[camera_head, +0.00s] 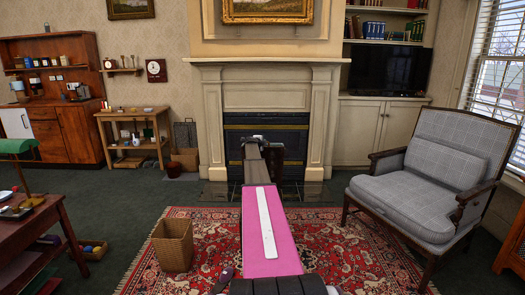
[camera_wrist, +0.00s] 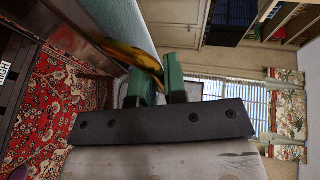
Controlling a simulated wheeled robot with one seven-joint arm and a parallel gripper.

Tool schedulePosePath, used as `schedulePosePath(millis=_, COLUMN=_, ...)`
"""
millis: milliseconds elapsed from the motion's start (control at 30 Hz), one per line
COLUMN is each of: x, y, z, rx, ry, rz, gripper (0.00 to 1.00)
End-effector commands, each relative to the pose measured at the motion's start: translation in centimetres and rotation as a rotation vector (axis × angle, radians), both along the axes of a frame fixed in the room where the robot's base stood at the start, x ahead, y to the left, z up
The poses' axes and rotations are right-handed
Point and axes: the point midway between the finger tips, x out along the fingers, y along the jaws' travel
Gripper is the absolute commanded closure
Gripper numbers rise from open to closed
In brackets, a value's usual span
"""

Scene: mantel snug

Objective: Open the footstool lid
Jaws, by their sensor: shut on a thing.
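In the wrist view, my gripper (camera_wrist: 159,88) has two green fingers. They are shut on the end of a yellow-brown curved edge, which seems to belong to the footstool lid. The lid's teal padded surface (camera_wrist: 122,24) runs diagonally at the top left. A dark brown wooden side (camera_wrist: 80,38), likely the footstool body, lies to its left. I cannot tell how far the lid is raised. In the head view, my arm reaches forward towards the fireplace; the footstool and my fingers are hidden or too small to make out.
A patterned red rug (camera_head: 345,245) covers the floor. A grey armchair (camera_head: 425,185) stands at right, a wicker basket (camera_head: 172,244) left of my arm. A fireplace (camera_head: 266,115) is ahead. A dark table (camera_head: 30,235) is at far left. Green carpet (camera_head: 125,205) is clear behind the basket.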

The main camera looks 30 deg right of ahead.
Motion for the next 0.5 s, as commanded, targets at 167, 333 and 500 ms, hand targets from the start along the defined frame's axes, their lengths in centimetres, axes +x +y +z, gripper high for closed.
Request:
schedulePosePath(millis=167, x=3.9, y=-2.3, z=1.1, rx=0.043, ry=0.080, rz=0.001, gripper=1.00)
schedulePosePath(millis=333, x=6.9, y=-4.2, z=1.5, rx=0.087, ry=0.155, rz=0.002, gripper=1.00)
schedulePosePath(millis=500, x=9.6, y=-5.9, z=1.7, rx=0.128, ry=0.224, rz=0.002, gripper=1.00)
